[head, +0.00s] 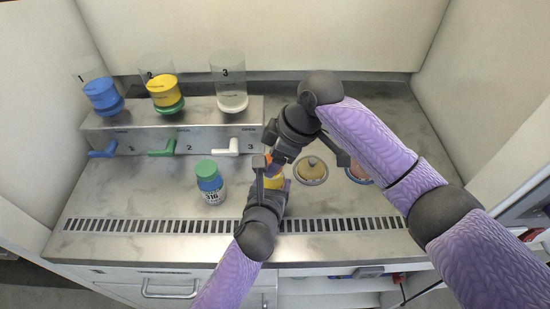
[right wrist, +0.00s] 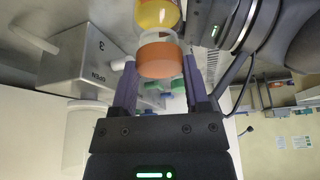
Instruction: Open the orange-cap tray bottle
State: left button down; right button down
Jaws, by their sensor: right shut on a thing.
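The bottle with yellow contents (head: 273,182) and an orange cap (right wrist: 160,57) is at the centre of the counter, mostly hidden by my grippers. In the right wrist view, its yellow body (right wrist: 157,13) and clear neck show beyond the cap. My right gripper (right wrist: 155,75) is shut on the orange cap, a finger on each side. My left gripper (head: 271,184) reaches in from below, its fingers beside the bottle's body. Its grip on the bottle is not clear. Whether the cap is fully seated is hard to tell.
A green-capped bottle (head: 210,183) stands left of the grippers. Behind is a metal dispenser (head: 180,128) with numbered cylinders and blue, green and white levers. Round lidded dishes (head: 312,170) lie to the right. A slotted grille (head: 150,225) runs along the front.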

jog(key=shift+r, duration=0.55)
jog(key=shift+r, duration=0.1)
pick_arm(q)
jog(key=shift+s+f, duration=0.15)
jog(key=shift+f, duration=0.1)
pick_arm(e)
jog(key=r, duration=0.4)
jog(key=shift+a+r, duration=0.15)
jog(key=shift+a, duration=0.05)
pick_arm(q)
jog(key=shift+c, duration=1.4)
grip_release()
jog(key=shift+o, duration=1.4)
jog(key=shift+d+r, duration=0.1)
